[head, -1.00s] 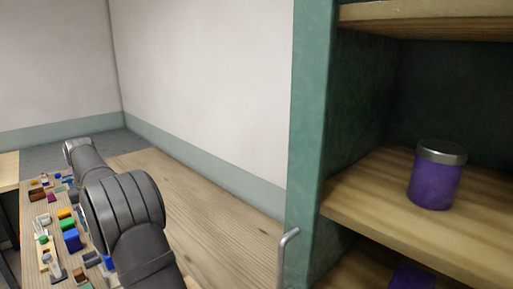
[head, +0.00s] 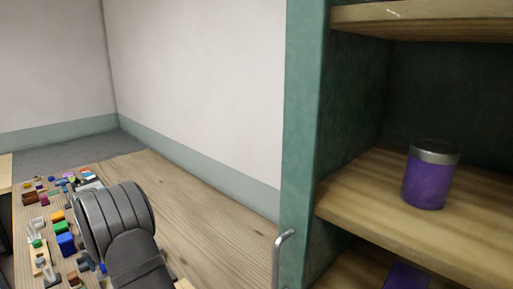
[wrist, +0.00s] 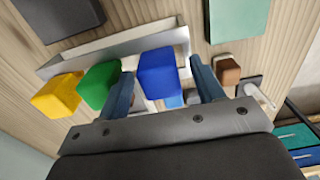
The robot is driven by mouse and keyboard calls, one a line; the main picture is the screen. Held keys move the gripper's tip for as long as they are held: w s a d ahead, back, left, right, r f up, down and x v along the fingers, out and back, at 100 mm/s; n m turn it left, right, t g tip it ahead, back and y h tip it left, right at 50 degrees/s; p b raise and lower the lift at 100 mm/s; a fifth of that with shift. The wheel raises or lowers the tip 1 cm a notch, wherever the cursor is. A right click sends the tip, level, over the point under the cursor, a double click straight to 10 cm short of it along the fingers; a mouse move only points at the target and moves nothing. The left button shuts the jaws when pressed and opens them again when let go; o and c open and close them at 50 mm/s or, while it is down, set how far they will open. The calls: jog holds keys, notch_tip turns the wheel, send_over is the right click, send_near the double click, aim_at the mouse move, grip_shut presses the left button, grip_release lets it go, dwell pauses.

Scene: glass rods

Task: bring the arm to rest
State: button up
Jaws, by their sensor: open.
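My gripper (wrist: 162,88) shows in the wrist view with its two blue-grey fingers apart. A blue block (wrist: 159,72) appears between the fingers in the picture, but it looks farther off, and I cannot see any contact. A green block (wrist: 99,84) and a yellow block (wrist: 57,95) lie to its left, along a pale rail-like piece (wrist: 110,45). In the head view my dark grey arm is at lower left beside the cluttered table, and the gripper itself is hidden there.
The wooden table (head: 190,210) holds many small coloured pieces at its left, with bare wood on its right. A green shelf unit (head: 305,130) with a metal handle (head: 281,255) stands at right. A purple jar (head: 430,178) with a grey lid sits on its middle shelf.

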dwell(0.4)
jog(key=shift+f, duration=0.25)
notch_tip(320, 180, up, 17)
notch_tip(320, 180, down, 17)
jog(key=shift+f, duration=0.1)
notch_tip(320, 180, up, 6)
jog(key=shift+f, duration=0.15)
jog(key=s+d+r+m, duration=0.1)
jog(key=s+d+r, duration=0.6)
jog(key=d+r, duration=0.4)
jog(key=s+d+f, duration=0.1)
jog(key=d+f, duration=0.1)
jog(key=d, duration=0.8)
jog(key=s+d+f, duration=0.1)
jog(key=d+f, duration=0.1)
jog(key=d, duration=0.8)
jog(key=shift+f+n, duration=0.3)
jog(key=shift+n, duration=0.1)
jog(key=shift+s, duration=0.1)
